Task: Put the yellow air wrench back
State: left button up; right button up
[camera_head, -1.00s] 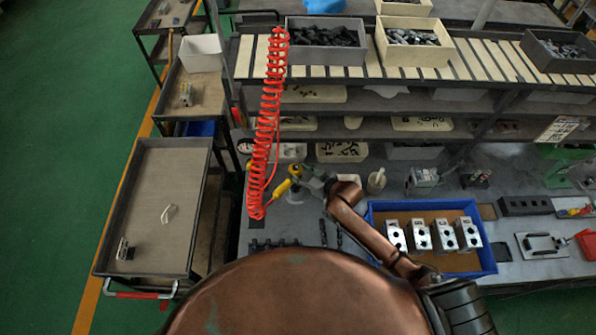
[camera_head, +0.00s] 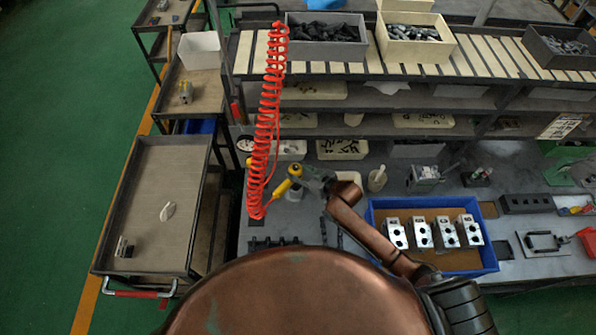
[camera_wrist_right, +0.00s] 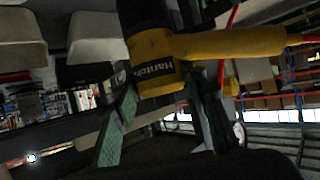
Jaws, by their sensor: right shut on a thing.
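The yellow air wrench (camera_head: 283,188) is in the grasp of my right gripper (camera_head: 297,171), above the workbench. In the right wrist view the yellow and black wrench (camera_wrist_right: 155,62) lies between the two fingers of my right gripper (camera_wrist_right: 165,108). Its yellow handle points right there, with a red hose at its end. The red coiled hose (camera_head: 268,105) hangs from above and reaches down close to the wrench in the head view. My left gripper is out of view.
A blue tray (camera_head: 490,255) with metal valve blocks (camera_head: 447,232) stands right of my arm. Dark parts (camera_head: 273,243) lie on the bench nearer me. Shelves with part bins (camera_head: 327,38) stand behind. A grey cart (camera_head: 160,165) stands at left, beyond a gap.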

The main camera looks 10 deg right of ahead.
aim_at(301, 178)
jog(key=shift+w+a+f+b, duration=0.1)
jog(key=shift+f+b, duration=0.7)
jog(key=shift+f, duration=0.3)
dwell(0.4)
jog(key=o, duration=1.6)
jog(key=shift+f, duration=0.15)
jog(key=shift+o, duration=0.2)
jog(key=shift+s+f, duration=0.3)
jog(key=v, duration=1.2)
jog(key=shift+r, duration=0.2)
jog(key=shift+w, duration=0.1)
